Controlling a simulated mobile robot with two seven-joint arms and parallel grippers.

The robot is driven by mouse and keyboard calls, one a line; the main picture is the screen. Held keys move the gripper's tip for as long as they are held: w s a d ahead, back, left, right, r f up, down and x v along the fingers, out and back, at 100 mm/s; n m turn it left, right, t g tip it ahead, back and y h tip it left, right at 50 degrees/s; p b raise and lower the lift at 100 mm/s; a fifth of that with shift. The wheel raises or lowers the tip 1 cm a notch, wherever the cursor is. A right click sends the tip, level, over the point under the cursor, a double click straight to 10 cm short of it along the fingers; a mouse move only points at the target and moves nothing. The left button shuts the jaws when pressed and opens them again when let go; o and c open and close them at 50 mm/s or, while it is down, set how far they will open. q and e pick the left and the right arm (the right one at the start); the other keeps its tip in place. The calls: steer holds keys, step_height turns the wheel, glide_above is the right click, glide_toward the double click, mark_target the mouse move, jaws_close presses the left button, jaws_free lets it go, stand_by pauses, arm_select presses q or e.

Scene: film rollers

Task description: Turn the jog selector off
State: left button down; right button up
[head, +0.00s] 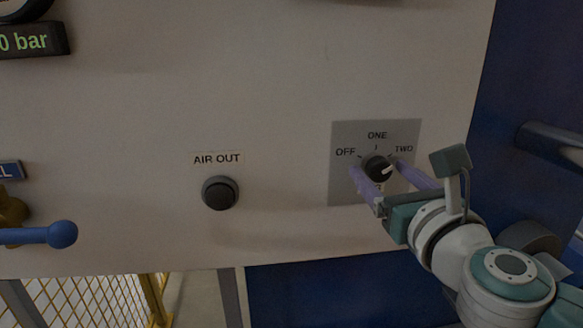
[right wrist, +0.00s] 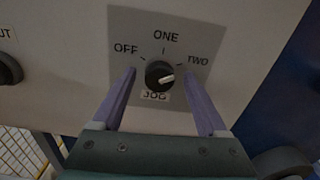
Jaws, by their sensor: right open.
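The jog selector is a round black knob (head: 376,168) on a grey plate (head: 345,129) marked OFF, ONE and TWO. In the right wrist view the knob (right wrist: 157,73) has a white pointer turned to the right, towards the TWO side. My right gripper (head: 377,166) is open, its two purple fingers on either side of the knob. In the right wrist view the fingers (right wrist: 159,72) show gaps to the knob on both sides. The JOG label under the knob shows in the wrist view. My left gripper is not in view.
A black AIR OUT button (head: 220,193) is on the same pale panel (head: 270,90), left of the plate. A blue ball-ended lever (head: 62,234) sticks out at the lower left. A dark blue surface with a bar handle (head: 550,140) is at the right.

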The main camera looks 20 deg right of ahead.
steer(key=shift+c, duration=0.3)
jaws_close()
stand_by(0.3)
